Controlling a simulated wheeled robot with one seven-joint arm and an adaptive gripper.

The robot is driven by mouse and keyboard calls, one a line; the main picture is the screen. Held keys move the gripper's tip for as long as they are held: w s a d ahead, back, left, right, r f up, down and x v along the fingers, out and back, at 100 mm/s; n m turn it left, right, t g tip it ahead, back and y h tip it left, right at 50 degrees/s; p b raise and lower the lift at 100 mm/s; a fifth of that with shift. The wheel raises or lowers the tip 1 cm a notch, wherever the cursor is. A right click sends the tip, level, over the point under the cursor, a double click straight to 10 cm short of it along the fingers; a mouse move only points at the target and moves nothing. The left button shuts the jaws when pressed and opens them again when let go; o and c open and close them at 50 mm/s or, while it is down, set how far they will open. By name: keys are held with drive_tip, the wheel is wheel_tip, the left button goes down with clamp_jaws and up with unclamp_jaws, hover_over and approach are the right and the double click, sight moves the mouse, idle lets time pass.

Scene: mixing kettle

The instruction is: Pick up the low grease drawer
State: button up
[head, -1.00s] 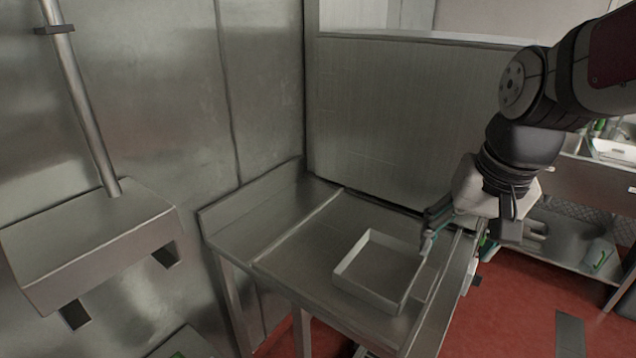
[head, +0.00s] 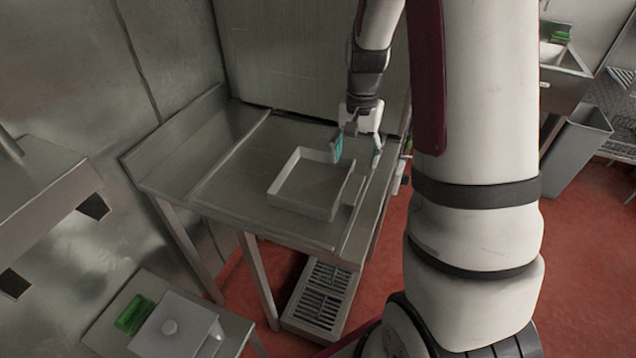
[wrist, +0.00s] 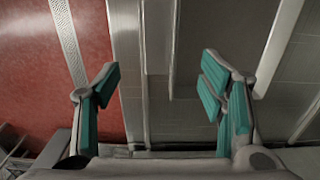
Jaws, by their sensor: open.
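The low grease drawer (head: 303,205) is a shallow, square, open metal tray. It lies flat on the steel table in the head view and looks empty. A small flat ledge (head: 354,190) shows at its right side. My gripper (head: 357,151) is open, by the drawer's back right corner, with one teal finger near the right wall and the other further right. I cannot tell its exact height or whether it touches. In the wrist view my open gripper (wrist: 155,92) has nothing held between its fingers; part of the drawer (wrist: 222,28) shows ahead of them.
The steel table (head: 228,190) has bare room left of the drawer. A metal panel (head: 300,60) stands behind it. A grated floor unit (head: 320,295) is below. A low stand with a green object (head: 134,314) is at front left. Red floor (head: 585,250) is open at right.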

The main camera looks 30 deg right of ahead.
hover_over(351, 187)
drive_tip(key=f, duration=0.4)
drive_tip(key=shift+d+f, duration=0.2)
drive_tip(key=shift+a+f+p, duration=0.15)
drive_tip(key=shift+f+p, duration=0.5)
drive_tip(key=shift+f, duration=2.05)
clamp_jaws()
